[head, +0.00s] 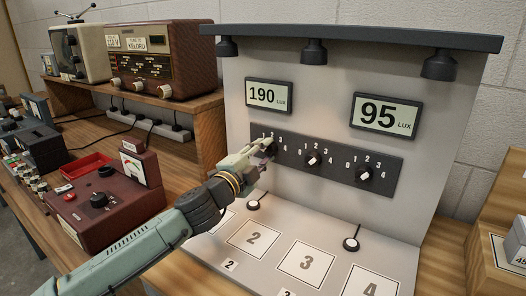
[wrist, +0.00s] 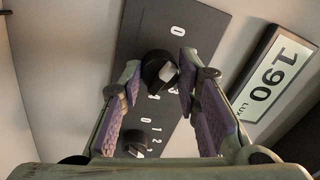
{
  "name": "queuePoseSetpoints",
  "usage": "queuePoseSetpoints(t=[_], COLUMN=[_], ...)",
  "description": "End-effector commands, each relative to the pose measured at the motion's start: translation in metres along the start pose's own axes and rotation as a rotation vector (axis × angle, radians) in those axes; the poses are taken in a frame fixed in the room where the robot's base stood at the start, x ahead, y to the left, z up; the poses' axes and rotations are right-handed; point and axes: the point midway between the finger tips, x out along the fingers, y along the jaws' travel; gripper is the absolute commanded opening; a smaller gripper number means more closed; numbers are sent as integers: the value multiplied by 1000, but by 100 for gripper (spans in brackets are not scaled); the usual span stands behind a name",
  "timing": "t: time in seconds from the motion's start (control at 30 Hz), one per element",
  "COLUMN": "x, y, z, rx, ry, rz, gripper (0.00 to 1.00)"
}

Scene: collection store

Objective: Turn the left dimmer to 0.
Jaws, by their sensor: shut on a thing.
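The left dimmer (wrist: 158,68) is a round black knob with a pale pointer at the left end of the dark dimmer strip (head: 340,164). In the head view my gripper (head: 264,146) covers most of it. In the wrist view my gripper (wrist: 157,78) has its purple-padded fingers on either side of the knob, shut on it. The knob's pale mark faces right in the wrist view; the exact number it points to cannot be told. A 0 is printed above the knob there. The left display (head: 269,96) reads 190 lux.
The middle dimmer (head: 312,158) and right dimmer (head: 365,173) sit along the same strip; the middle one is close below my fingers in the wrist view. The right display (head: 386,116) reads 95 lux. Lamps (head: 313,52) hang above. A red meter box (head: 100,195) stands left of my arm.

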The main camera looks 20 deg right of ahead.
Motion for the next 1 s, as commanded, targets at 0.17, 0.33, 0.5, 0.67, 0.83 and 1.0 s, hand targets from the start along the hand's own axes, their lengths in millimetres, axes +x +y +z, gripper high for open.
queuePoseSetpoints(t=[0.17,0.33,0.5,0.67,0.83,1.0], x=[0,0,0,0,0,0], y=[0,1,1,1,1,1], z=[0,0,0,0,0,0], rx=[-83,-128,-144,-145,-145,-144], ry=[-6,-9,-10,-10,-10,-10], rz=[0,1,1,1,1,1], gripper=[2,2,2,2,2,40])
